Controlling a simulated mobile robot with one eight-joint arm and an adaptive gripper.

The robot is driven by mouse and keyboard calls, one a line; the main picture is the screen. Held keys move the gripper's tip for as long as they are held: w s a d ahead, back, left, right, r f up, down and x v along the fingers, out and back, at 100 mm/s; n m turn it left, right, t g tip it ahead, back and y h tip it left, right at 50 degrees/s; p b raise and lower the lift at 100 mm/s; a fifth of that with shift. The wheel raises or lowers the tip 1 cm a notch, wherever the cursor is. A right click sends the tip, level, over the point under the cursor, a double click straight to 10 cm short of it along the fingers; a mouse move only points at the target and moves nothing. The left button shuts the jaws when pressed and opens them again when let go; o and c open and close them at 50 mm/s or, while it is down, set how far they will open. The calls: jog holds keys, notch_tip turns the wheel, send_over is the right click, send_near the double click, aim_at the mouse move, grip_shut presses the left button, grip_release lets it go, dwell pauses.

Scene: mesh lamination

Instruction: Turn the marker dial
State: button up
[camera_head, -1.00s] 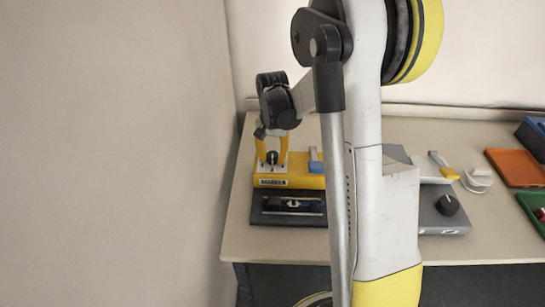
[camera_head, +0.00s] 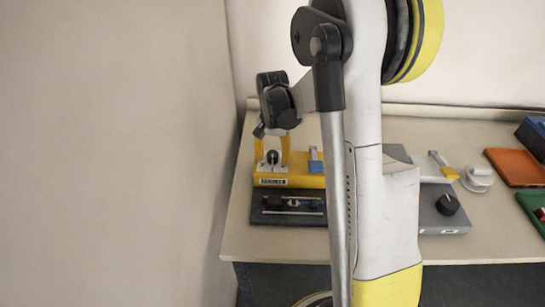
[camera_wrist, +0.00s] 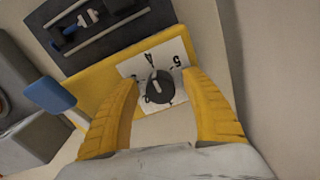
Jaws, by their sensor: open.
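The marker dial (camera_wrist: 160,87) is a round black knob with a pale pointer line. It sits on a white plate with printed numbers (camera_wrist: 178,62), on top of a yellow box (camera_wrist: 92,103). In the head view the dial (camera_head: 272,157) shows at the left end of the yellow box. My gripper (camera_wrist: 160,78) is open, with its yellow fingers on either side of the dial. Gaps show between the fingers and the knob in the wrist view. The fingers partly cover the plate's sides.
A dark tray with rails (camera_head: 288,218) lies in front of the yellow box. A grey box with another black knob (camera_head: 447,204) stands to the right, beyond my arm. Orange (camera_head: 515,167) and green trays are farther right.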

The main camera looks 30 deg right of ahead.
aim_at(272, 154)
notch_tip(272, 154, up, 12)
dwell(0.4)
dwell(0.4)
